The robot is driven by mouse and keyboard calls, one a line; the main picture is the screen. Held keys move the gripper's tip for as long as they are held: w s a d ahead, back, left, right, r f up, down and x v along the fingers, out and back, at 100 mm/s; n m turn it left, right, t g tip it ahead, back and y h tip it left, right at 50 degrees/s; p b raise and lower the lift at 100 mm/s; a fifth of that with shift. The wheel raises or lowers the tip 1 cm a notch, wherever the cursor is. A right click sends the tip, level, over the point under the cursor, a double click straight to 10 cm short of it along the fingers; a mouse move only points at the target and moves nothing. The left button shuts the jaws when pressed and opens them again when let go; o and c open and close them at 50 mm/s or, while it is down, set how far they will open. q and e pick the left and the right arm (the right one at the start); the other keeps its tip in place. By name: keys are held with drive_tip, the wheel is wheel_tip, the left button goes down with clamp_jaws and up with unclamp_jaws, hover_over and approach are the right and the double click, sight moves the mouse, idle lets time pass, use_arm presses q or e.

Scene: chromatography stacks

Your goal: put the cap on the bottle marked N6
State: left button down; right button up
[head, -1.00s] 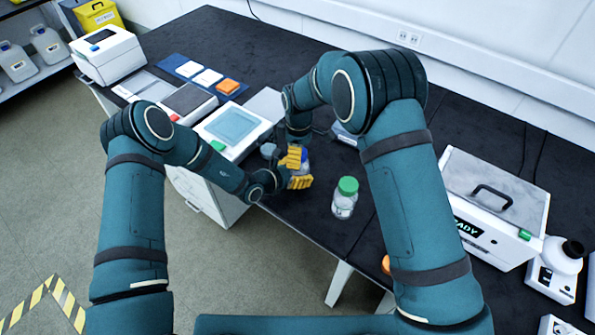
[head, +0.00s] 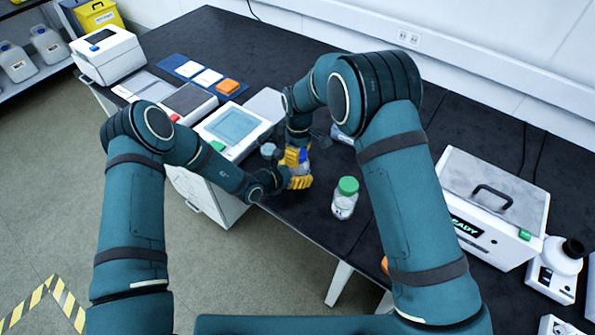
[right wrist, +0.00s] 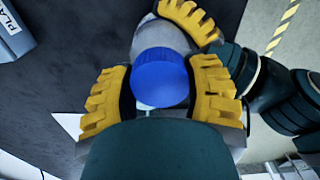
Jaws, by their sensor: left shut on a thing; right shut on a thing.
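A blue cap (right wrist: 160,78) sits between the yellow fingers of my right gripper (right wrist: 160,92), which is shut on it. In the head view the cap (head: 302,155) is a small blue patch among yellow fingers. My right gripper (head: 294,157) comes in from above. Just below it my left gripper (head: 297,181) is shut on a pale bottle, mostly hidden by the fingers. In the right wrist view, part of the bottle (right wrist: 163,40) shows beyond the cap, beside a left gripper finger. Cap and bottle are in line; whether the cap is seated cannot be told. No N6 mark is readable.
A clear bottle with a green lid (head: 346,198) stands right of the grippers on the black bench (head: 290,225). A white device with a blue-grey screen (head: 232,126) is to the left. A white box with a handle (head: 492,205) stands at right.

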drive_tip(key=shift+m, duration=0.3)
drive_tip(key=o, duration=1.3)
drive_tip(key=shift+r, duration=0.1)
drive_tip(key=shift+r, duration=2.2)
